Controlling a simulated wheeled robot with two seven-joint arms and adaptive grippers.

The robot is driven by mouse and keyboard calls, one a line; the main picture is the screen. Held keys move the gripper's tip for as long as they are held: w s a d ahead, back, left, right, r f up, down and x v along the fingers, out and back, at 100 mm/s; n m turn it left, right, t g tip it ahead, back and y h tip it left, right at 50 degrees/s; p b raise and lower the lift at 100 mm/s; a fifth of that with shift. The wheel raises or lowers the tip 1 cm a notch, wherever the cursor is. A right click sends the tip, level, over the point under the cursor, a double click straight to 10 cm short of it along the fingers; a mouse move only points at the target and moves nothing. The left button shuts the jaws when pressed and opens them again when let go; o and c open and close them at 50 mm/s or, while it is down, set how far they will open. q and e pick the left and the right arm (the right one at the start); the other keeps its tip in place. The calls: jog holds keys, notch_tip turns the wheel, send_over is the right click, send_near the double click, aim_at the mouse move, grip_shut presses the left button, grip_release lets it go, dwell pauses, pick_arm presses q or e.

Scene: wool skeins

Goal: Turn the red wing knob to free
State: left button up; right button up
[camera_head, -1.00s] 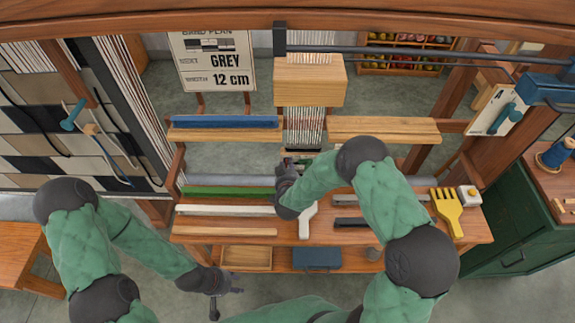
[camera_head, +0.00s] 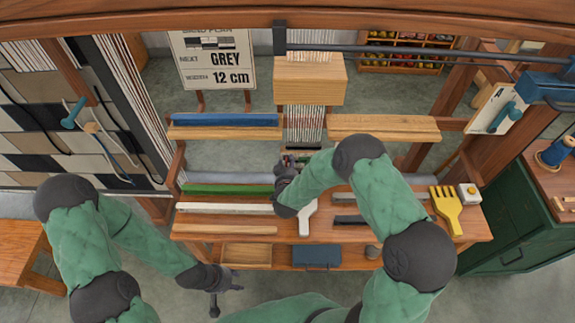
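I cannot make out a red wing knob clearly. A small dark reddish patch shows by the fingertips of my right gripper (camera_head: 287,166), at the foot of the hanging warp threads (camera_head: 305,124); I cannot tell whether it is the knob. My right gripper is over the middle of the loom bench, and its own wrist and forearm hide much of that spot. I cannot see whether its fingers are open or shut. My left gripper (camera_head: 226,296) is low in front of the bench, fingers spread and empty.
The bench (camera_head: 400,238) carries green (camera_head: 225,189) and pale bars (camera_head: 225,208), a white-handled tool (camera_head: 307,220) and a yellow comb (camera_head: 447,208). A green cabinet (camera_head: 515,225) stands at right.

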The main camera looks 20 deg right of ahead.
jog(key=v, duration=1.2)
jog(key=shift+s+a+f, duration=0.1)
jog(key=shift+s+f, duration=0.05)
dwell(0.3)
